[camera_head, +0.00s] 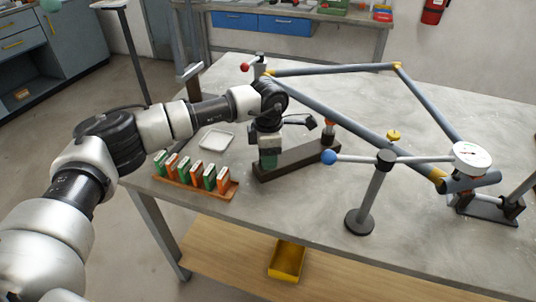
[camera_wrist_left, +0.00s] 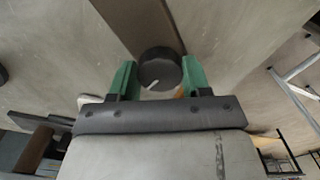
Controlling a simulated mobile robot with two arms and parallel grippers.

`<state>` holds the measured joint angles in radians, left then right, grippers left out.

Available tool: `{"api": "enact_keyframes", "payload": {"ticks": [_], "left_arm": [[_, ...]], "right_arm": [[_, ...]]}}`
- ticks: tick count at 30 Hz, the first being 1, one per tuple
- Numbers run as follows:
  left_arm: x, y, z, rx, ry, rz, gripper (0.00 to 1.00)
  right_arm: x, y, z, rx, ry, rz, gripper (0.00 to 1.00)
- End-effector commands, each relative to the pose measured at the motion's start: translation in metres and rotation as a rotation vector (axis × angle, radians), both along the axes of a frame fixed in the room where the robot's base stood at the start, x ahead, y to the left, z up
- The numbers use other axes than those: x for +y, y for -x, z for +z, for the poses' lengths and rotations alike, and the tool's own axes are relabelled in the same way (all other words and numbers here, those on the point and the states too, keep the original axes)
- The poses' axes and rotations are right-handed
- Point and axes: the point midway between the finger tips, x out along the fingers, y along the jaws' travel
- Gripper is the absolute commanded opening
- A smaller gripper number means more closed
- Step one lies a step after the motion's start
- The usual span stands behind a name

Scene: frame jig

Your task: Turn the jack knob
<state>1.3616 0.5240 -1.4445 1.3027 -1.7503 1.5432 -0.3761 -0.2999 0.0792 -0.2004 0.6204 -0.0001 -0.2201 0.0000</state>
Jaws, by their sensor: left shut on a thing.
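The jack knob (camera_wrist_left: 158,68) is a dark round knob with a white pointer line, seen between the green fingertips of my left gripper (camera_wrist_left: 157,80) in the left wrist view. The gripper is shut on it. My right gripper is not in view.
A wooden rack (camera_head: 195,190) of green and orange pieces and a white tray (camera_head: 216,139) are left of the gripper. A blue-knobbed stand (camera_head: 372,195), a tubular bike frame (camera_head: 335,110) and a dial gauge (camera_head: 472,155) are to the right. The front table (camera_head: 300,215) is clear.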

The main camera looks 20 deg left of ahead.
Motion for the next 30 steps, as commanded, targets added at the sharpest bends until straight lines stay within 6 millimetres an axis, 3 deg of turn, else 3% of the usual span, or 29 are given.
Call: {"api": "enact_keyframes", "payload": {"ticks": [8,9,13,23,30], "left_arm": [[0.000,-0.001,0.003,-0.006,0.003,0.002,0.24],[0.000,-0.001,0.003,-0.006,0.003,0.002,0.53],[0.000,-0.001,0.002,-0.004,0.001,0.002,0.72],[0.000,-0.001,0.004,-0.003,0.001,0.002,0.73],[0.000,-0.001,0.041,-0.006,0.002,0.003,0.73]], "right_arm": [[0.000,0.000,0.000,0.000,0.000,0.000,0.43],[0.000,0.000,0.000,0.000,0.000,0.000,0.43],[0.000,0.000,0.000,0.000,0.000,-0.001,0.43],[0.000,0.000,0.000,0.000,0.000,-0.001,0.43],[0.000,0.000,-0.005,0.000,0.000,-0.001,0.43]]}}
